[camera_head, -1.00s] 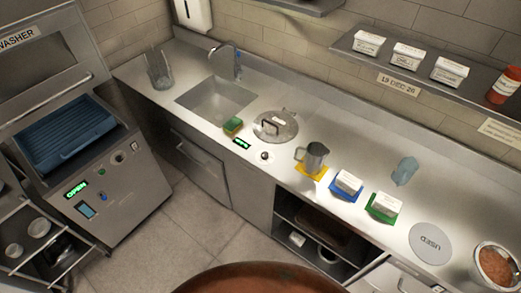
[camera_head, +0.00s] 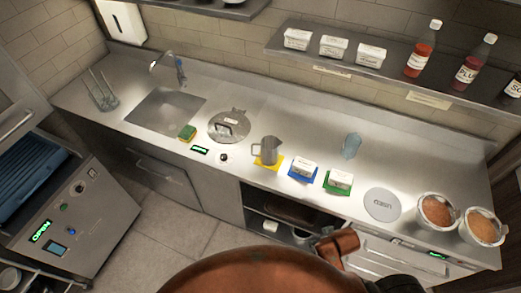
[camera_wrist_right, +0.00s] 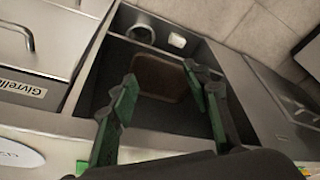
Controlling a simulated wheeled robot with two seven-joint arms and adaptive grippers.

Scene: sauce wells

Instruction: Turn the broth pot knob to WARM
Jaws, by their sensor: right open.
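The broth pot is likely the round steel lid (camera_head: 229,125) with a dark handle, set in the counter right of the sink. A small dark knob (camera_head: 223,157) sits on the counter in front of it, beside a small green-lit display (camera_head: 200,150). The knob's setting and the display text are too small to read. In the right wrist view my right gripper (camera_wrist_right: 168,105) is open and empty, its green-padded fingers apart before the open under-counter shelf (camera_wrist_right: 158,78). The knob is not clearly visible there. My left gripper is not in view.
A green-yellow sponge (camera_head: 187,132) lies left of the knob. A metal jug (camera_head: 268,150) on a yellow mat stands to its right, then white tubs on blue (camera_head: 303,170) and green mats. Two bowls (camera_head: 437,211) stand at the far right. A shelf (camera_head: 380,68) hangs above.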

